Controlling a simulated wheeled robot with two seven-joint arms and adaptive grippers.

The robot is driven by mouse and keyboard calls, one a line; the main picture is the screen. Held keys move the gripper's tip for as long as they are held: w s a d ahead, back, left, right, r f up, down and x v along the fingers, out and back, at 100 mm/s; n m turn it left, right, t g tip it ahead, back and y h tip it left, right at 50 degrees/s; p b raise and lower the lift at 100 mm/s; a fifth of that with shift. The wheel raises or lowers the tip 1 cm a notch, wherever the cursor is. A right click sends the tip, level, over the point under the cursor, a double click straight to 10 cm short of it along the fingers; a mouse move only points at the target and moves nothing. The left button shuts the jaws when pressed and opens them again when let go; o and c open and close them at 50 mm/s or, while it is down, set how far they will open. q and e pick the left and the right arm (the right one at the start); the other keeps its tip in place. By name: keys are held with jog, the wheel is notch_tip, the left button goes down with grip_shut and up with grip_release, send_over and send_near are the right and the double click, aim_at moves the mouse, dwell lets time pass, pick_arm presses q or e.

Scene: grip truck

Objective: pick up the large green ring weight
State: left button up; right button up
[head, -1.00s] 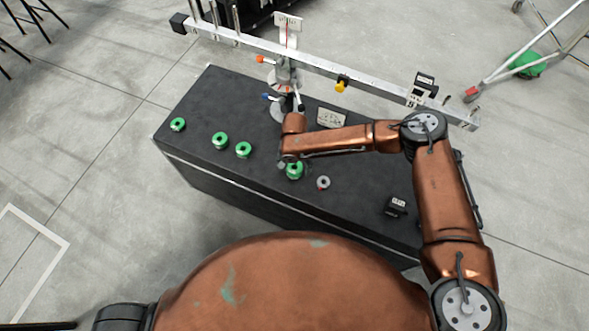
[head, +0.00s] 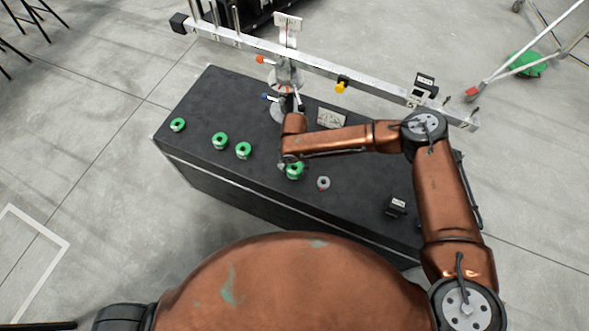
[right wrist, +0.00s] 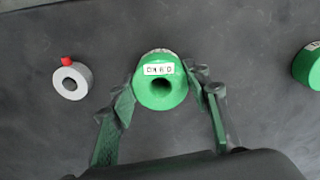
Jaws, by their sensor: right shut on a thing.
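The large green ring weight (head: 295,173) stands on the black case, nearest the front of the several green weights. In the right wrist view, the green weight (right wrist: 160,90) shows a dark centre hole and a small white label. My right gripper (right wrist: 168,92) has one finger on each side of it and is shut on it. In the head view my right gripper (head: 287,165) is partly hidden by its own wrist. I cannot tell any gap between the weight and the case top. My left gripper is not in view.
A grey ring with a red knob (head: 323,183) sits right of the held weight. Other green weights (head: 243,150) (head: 220,140) (head: 177,125) stand to the left on the black case (head: 200,95). A long metal balance beam (head: 240,40) spans behind. A small black block (head: 396,206) sits at right.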

aim_at(294, 164)
jog(key=shift+w+r, duration=0.1)
jog(key=shift+r, duration=0.05)
jog(key=shift+r, duration=0.3)
notch_tip(294, 164, up, 2)
jog(key=shift+r+p, duration=0.15)
jog(key=shift+p, duration=0.45)
jog(key=s+r+p, duration=0.4)
jog(key=s+r, duration=0.6)
jog(key=s, duration=0.4)
pick_arm(q)
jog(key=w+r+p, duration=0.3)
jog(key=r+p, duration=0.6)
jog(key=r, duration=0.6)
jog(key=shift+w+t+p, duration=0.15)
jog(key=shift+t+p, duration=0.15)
jog(key=shift+p, duration=0.05)
pick_arm(e)
notch_tip(294, 164, up, 8)
jog(key=shift+a+f, duration=0.2)
jog(key=shift+f, duration=0.05)
